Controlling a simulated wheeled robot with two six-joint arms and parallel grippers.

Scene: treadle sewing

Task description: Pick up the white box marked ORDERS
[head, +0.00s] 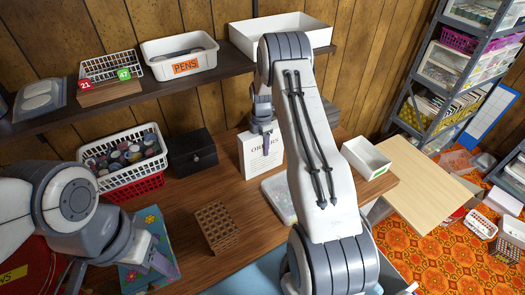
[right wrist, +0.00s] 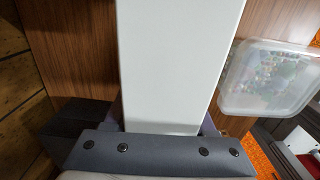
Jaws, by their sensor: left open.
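The white box marked ORDERS (head: 250,157) stands upright on the wooden table, below the shelf. My right gripper (head: 263,129) is at the box's upper part, with a finger in front of the lettered face. In the right wrist view the box's plain white side (right wrist: 168,65) runs between the fingers of my right gripper (right wrist: 163,125), which lie close along both its edges. Whether they press on it I cannot tell. My left gripper (head: 160,262) is open and empty at the lower left, by a floral-covered book (head: 143,228).
A black box (head: 191,153) stands left of the white box. A clear-lidded container (head: 279,196) lies in front, also in the right wrist view (right wrist: 268,78). A wooden grid block (head: 216,227), an open white tray (head: 366,158) and a basket (head: 122,160) are nearby. The shelf (head: 155,88) overhangs behind.

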